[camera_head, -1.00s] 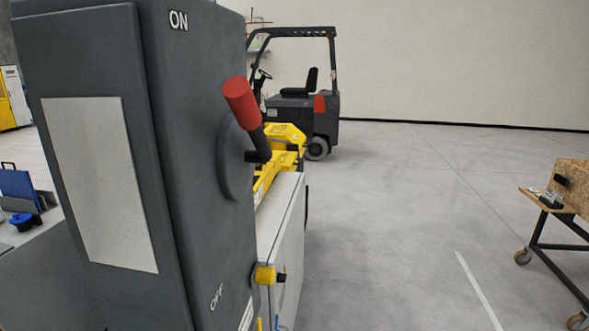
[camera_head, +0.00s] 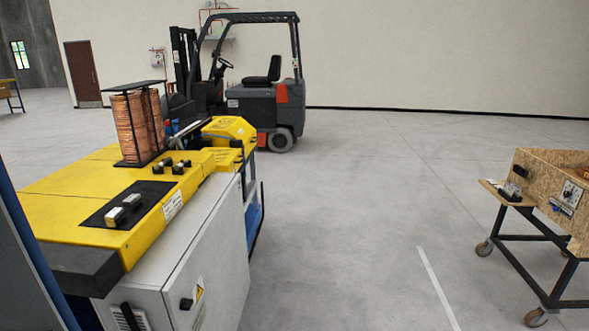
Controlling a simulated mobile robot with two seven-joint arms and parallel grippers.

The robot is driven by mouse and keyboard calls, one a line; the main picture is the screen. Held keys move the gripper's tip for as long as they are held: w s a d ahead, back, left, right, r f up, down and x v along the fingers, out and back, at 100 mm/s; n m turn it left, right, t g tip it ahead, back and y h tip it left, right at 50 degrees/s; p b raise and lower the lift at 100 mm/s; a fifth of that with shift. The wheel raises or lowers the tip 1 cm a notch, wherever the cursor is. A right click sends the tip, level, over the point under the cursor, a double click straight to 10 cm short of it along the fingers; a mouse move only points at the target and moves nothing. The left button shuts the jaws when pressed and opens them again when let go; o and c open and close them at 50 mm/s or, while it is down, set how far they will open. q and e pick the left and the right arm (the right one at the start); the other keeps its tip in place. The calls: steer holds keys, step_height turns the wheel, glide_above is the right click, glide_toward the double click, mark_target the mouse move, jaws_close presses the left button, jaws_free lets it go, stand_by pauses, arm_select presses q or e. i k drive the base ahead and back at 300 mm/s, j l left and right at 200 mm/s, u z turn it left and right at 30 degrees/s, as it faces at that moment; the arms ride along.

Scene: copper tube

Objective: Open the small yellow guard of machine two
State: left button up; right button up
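A machine with a yellow top (camera_head: 75,205) and a grey cabinet (camera_head: 215,255) stands at the left. At its far end is a small yellow guard-like cover (camera_head: 230,130), which looks lowered, though its exact state is hard to tell from here. Copper coils (camera_head: 138,122) stand in a black frame on the yellow top. I cannot tell from this view which machine number it is. Neither of my grippers is in view.
A forklift (camera_head: 262,95) stands behind the machine. A wheeled cart with a chipboard box (camera_head: 545,195) stands at the right. The grey floor (camera_head: 360,230) between them is clear. A dark blue panel edge (camera_head: 25,270) is close at the far left.

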mark_target(227, 160)
steer(key=i+l, duration=0.15)
steer(key=i, duration=0.6)
steer(key=i+l+z, duration=0.1)
steer(key=i, duration=0.6)
steer(key=i+l, duration=0.2)
steer(key=i, duration=0.55)
steer(key=i+u, duration=0.35)
steer(key=i, duration=0.15)
steer(key=i+l+u, duration=0.35)
steer(key=i, duration=0.15)
steer(key=i+l+u, duration=0.2)
steer(key=i+u, duration=0.2)
steer(key=i+l+u, duration=1.4)
steer(key=l+u, duration=0.3)
